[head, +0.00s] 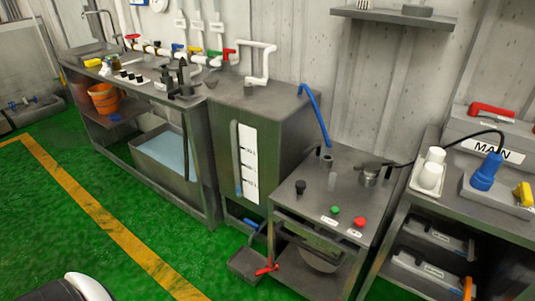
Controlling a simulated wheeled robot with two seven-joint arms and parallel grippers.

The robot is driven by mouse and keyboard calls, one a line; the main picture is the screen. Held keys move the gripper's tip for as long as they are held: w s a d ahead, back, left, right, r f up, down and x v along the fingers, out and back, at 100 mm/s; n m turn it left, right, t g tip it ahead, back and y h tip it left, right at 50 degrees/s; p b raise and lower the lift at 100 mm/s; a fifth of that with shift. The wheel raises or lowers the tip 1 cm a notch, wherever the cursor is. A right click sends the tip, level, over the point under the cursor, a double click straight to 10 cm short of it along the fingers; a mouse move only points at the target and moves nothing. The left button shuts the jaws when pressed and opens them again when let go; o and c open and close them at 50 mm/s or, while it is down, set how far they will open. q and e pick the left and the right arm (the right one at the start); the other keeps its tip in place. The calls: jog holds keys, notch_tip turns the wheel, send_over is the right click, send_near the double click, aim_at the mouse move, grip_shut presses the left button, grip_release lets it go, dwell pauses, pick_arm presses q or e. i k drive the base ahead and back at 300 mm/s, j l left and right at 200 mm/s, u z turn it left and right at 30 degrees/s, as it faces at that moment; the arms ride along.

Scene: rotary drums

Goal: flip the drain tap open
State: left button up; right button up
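A grey metal tank (262,118) with a white level strip (248,160) stands mid-picture. Low at its front is a small tap with a blue handle (251,224). Slightly lower and to the right, a red lever (267,268) sticks out beside a dark shallow tray (246,266). I cannot tell for sure which of these two is the drain tap, or whether either is open. Neither of my grippers is in view.
A bench (290,210) with green and red buttons stands right of the tank. A sink bench with an orange bucket (103,98) is at left. The green floor (75,235) in front is clear.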

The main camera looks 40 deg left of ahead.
aim_at(256, 226)
jog(key=u, duration=1.25)
jog(key=i+j+z, duration=0.1)
jog(key=z, duration=0.8)
jog(key=j+z, duration=0.4)
jog(key=j, duration=0.3)
jog(key=j+z, duration=0.35)
jog(key=j, duration=0.35)
jog(key=k+j, duration=0.1)
jog(key=j, duration=0.75)
jog(key=k+z, duration=0.05)
